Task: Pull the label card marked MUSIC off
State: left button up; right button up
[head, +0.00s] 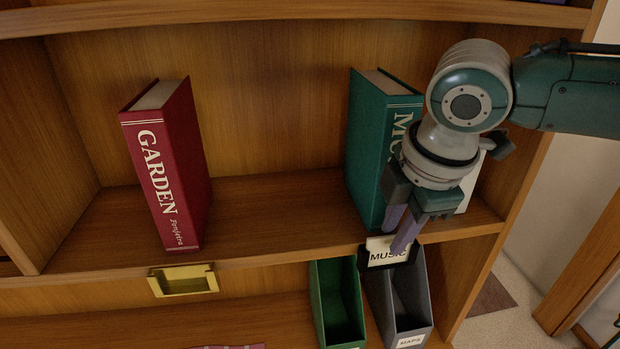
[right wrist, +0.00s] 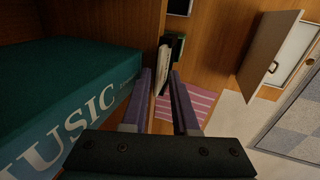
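The label card marked MUSIC (head: 386,254) is cream with black letters. It sits in a dark holder on the shelf's front edge, below the green MUSIC book (head: 368,150). My right gripper (head: 397,230) comes down from above, its purple fingers at the card and covering part of it in the head view. In the right wrist view its fingers (right wrist: 160,74) stand apart with a gap between them. I cannot tell whether either finger touches the card. The book's cover also fills the left of the right wrist view (right wrist: 75,110). My left gripper is not in view.
A red GARDEN book (head: 165,170) stands on the same shelf, with an empty brass holder (head: 184,281) below it. A green file box (head: 337,305) and a grey one labelled MAPS (head: 402,305) stand below. The shelf between the books is clear.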

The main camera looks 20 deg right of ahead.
jog(key=shift+w+f, duration=0.1)
jog(key=shift+f, duration=0.35)
jog(key=shift+c, duration=0.2)
grip_shut()
jog(key=shift+d, duration=0.1)
dwell(1.5)
